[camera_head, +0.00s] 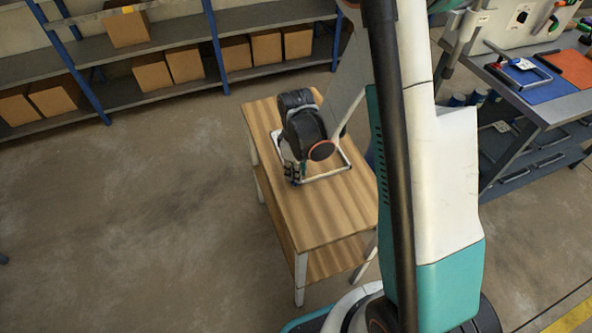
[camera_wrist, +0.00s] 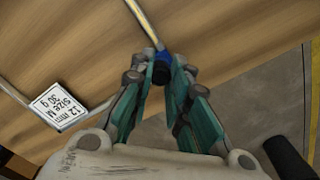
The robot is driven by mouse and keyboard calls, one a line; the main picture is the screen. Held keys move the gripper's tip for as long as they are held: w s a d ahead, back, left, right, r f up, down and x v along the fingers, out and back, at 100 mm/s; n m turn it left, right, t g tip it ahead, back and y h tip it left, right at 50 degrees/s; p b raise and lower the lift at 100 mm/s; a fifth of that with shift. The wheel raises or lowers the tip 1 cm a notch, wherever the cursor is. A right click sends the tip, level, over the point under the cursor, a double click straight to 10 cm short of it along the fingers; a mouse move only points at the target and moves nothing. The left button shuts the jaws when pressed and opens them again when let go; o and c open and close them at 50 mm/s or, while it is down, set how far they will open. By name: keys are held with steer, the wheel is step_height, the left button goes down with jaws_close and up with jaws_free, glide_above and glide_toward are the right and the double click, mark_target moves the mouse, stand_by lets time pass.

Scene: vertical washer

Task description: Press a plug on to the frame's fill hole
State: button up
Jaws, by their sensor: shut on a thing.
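The frame (camera_head: 343,168) is a thin pale tube outline on the wooden table, partly hidden by my wrist in the head view. In the wrist view a light tube of the frame (camera_wrist: 143,22) runs down to a blue piece (camera_wrist: 163,56). My gripper (camera_wrist: 161,73) is shut on a small dark plug (camera_wrist: 161,76) at its fingertips. The plug is right at the blue piece; I cannot tell whether it is seated. In the head view my gripper (camera_head: 293,170) is low over the frame's near left corner. The fill hole itself is hidden.
The wooden table (camera_head: 335,205) has bare room in front of the frame. A white tag (camera_wrist: 58,105) reading "12 mm Size M 30 g" is by the frame at left. Shelves with boxes (camera_head: 155,72) stand behind, and a grey workbench (camera_head: 545,105) stands at right.

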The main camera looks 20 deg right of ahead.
steer(key=o, duration=0.8)
steer(key=shift+c, duration=0.2)
steer(key=shift+r, duration=0.1)
steer(key=shift+r+p, duration=2.2)
steer(key=shift+r, duration=1.2)
